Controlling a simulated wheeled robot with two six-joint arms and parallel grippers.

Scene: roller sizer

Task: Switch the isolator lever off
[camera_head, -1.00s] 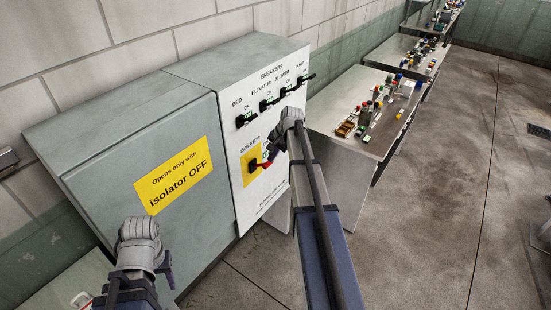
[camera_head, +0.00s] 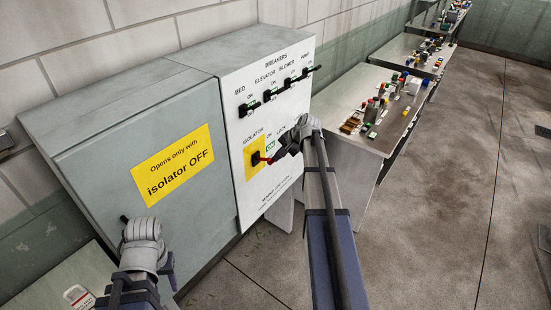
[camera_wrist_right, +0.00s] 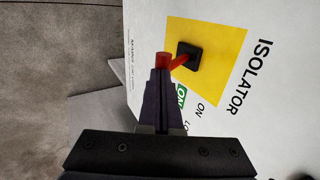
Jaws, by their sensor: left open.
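The isolator lever (camera_head: 258,158) is a short red handle on a black hub, set on a yellow plate (camera_head: 250,168) on the white panel front. In the right wrist view the red lever (camera_wrist_right: 178,63) runs left from its black hub, its red end at my fingertips. My right gripper (camera_head: 274,157) is at the lever; in the wrist view its fingers (camera_wrist_right: 162,75) are close together around the red end, hiding part of it. A green ON label sits beside the plate. My left gripper (camera_head: 142,228) is open and empty in front of the grey cabinet door.
The grey cabinet (camera_head: 130,120) has a yellow sign (camera_head: 173,165) reading "Opens only with isolator OFF". Several black breaker switches (camera_head: 270,95) stick out above the isolator. A bench (camera_head: 385,110) with small parts stands to the right. The floor on the right is clear.

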